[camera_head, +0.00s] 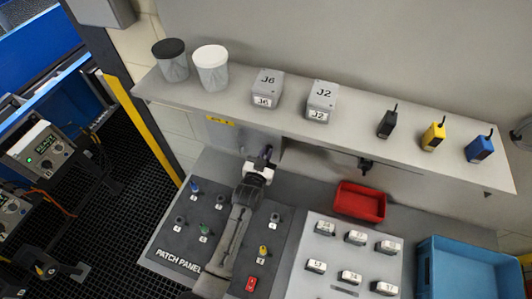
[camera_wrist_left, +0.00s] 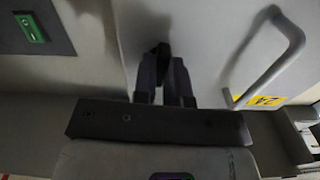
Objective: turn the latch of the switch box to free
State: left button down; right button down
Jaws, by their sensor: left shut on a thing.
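The switch box (camera_head: 232,133) is a grey box under the shelf with a yellow label. In the left wrist view its pale door (camera_wrist_left: 215,35) fills the upper right, with a grey bar handle (camera_wrist_left: 283,65) and a yellow label (camera_wrist_left: 268,100). My left gripper (camera_head: 266,153) is in front of the box's lower part. In the left wrist view its dark fingers (camera_wrist_left: 166,82) are shut on a small dark part at the door's left edge, the latch (camera_wrist_left: 160,49). The fingers hide most of it, and its turn angle cannot be told. My right gripper is not in view.
A shelf (camera_head: 330,128) with cups, boxes J6 and J2 and small devices overhangs the area. Below are the patch panel (camera_head: 171,240), a red tray (camera_head: 360,201), a labelled block panel (camera_head: 331,268) and a blue crate (camera_head: 468,248). A green switch (camera_wrist_left: 31,28) is left of the door.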

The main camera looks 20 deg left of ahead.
pick_arm(q)
jog(key=shift+n, duration=0.7)
jog(key=c, duration=1.2)
grip_release()
jog(key=shift+o, duration=0.2)
jog(key=shift+s, duration=0.1)
jog(key=s+b, duration=0.2)
jog(key=s, duration=1.1)
jog(key=shift+s+d, duration=0.2)
jog(key=shift+s, duration=0.1)
